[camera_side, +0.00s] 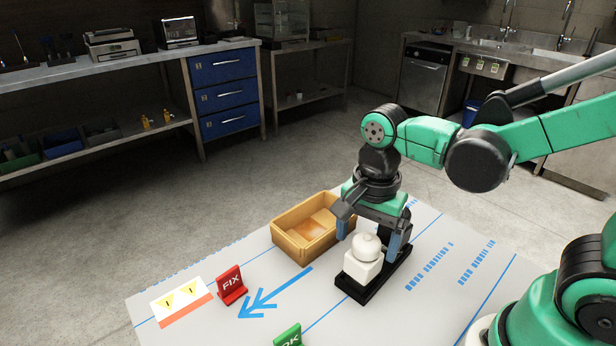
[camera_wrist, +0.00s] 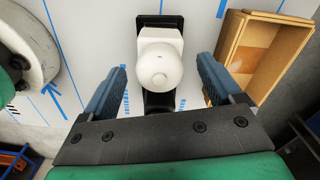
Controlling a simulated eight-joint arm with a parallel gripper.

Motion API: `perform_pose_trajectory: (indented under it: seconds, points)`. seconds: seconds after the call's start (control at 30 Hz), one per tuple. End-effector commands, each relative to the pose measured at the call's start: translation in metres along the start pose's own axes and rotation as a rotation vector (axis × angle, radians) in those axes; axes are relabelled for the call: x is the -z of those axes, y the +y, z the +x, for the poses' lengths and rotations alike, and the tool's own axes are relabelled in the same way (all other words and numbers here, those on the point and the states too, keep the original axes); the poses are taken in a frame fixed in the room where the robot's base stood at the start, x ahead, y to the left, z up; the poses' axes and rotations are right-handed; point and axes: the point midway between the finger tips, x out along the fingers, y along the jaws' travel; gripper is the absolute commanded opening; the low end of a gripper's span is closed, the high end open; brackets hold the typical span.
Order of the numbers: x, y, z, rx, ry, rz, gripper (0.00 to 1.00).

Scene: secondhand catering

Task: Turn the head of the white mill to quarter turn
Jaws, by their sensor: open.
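The white mill (camera_side: 363,260) has a squarish body and a rounded head with a small knob. It stands upright in a black holder (camera_side: 352,289) on the table. In the wrist view the mill's head (camera_wrist: 158,70) shows from above, with a small dark mark near its far edge. My gripper (camera_side: 370,238) is open, with its fingers on either side of the mill near head height. In the wrist view my gripper (camera_wrist: 162,80) shows a gap between each blue finger and the head. Nothing is held.
A wooden box (camera_side: 306,234) stands close beside the mill; it is also at the right of the wrist view (camera_wrist: 262,50). A red FIX sign (camera_side: 231,285), a green OK sign (camera_side: 288,337) and a white-and-orange card (camera_side: 181,302) are toward the table's front left.

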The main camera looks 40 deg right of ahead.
Motion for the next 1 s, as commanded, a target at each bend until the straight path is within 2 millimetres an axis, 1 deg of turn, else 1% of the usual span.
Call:
perform_pose_trajectory:
  seconds: [0.3, 0.43, 0.6, 0.87, 0.97, 1.0]
  points:
    - [0.0, 0.0, -0.035, 0.0, 0.0, 0.0, 0.86]
    - [0.0, 0.0, -0.045, 0.0, 0.0, 0.0, 0.86]
    - [0.0, 0.001, -0.051, 0.0, 0.0, 0.0, 0.86]
    - [0.0, 0.001, -0.05, 0.002, 0.0, -0.004, 0.86]
    - [0.002, 0.0, -0.05, 0.035, 0.007, -0.071, 0.86]
    - [0.004, 0.0, -0.049, 0.063, 0.015, -0.129, 0.86]
